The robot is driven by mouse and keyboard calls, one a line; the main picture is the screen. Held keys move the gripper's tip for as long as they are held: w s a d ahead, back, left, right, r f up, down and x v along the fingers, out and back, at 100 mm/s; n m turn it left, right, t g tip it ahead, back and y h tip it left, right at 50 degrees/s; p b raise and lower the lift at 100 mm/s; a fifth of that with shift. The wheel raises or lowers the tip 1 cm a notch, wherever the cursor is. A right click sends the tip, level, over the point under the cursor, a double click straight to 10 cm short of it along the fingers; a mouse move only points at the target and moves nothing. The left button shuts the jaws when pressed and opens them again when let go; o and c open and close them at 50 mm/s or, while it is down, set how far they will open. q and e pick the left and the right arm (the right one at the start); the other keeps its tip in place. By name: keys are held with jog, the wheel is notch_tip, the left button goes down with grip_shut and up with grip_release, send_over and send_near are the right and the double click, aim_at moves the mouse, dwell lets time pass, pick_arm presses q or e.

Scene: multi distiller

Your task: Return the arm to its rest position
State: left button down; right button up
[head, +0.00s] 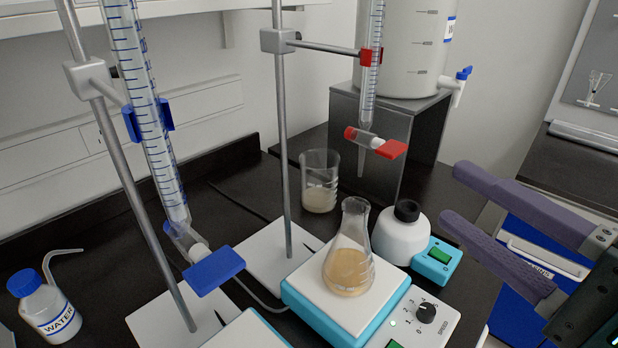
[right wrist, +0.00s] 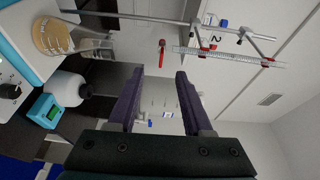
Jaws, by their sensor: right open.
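My right gripper (head: 450,192) is in the head view at the right, with its two purple fingers apart and nothing between them. It is to the right of the flask and the white bottle, apart from both. In the right wrist view its fingers (right wrist: 157,88) are also spread and empty. My left gripper is in neither view. A conical flask (head: 348,262) with tan liquid stands upright on the white top of a blue stirrer (head: 316,308). The flask also shows at the left edge of the right wrist view (right wrist: 52,36).
A white bottle with a black cap (head: 402,236) stands by a small teal device (head: 436,262). Behind are a beaker (head: 320,182), a red-valved burette (head: 371,60) and a white tank (head: 405,50). A blue-valved burette (head: 150,120) and water bottle (head: 46,306) are left.

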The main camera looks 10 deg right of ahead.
jog(key=s+a+f+n+g, duration=0.4)
jog(key=a+f+n+g, duration=0.2)
jog(key=n, duration=0.3)
jog(key=s+d+f+n+g+h, duration=0.4)
jog(key=s+d+n+g+h, duration=0.25)
jog(key=s, duration=0.35)
notch_tip(320, 180, up, 36)
jog(key=p, duration=3.6)
jog(key=shift+s+d+g+p, duration=0.25)
jog(key=shift+d+g+p, duration=0.1)
jog(key=shift+g, duration=0.1)
jog(key=shift+y, duration=0.25)
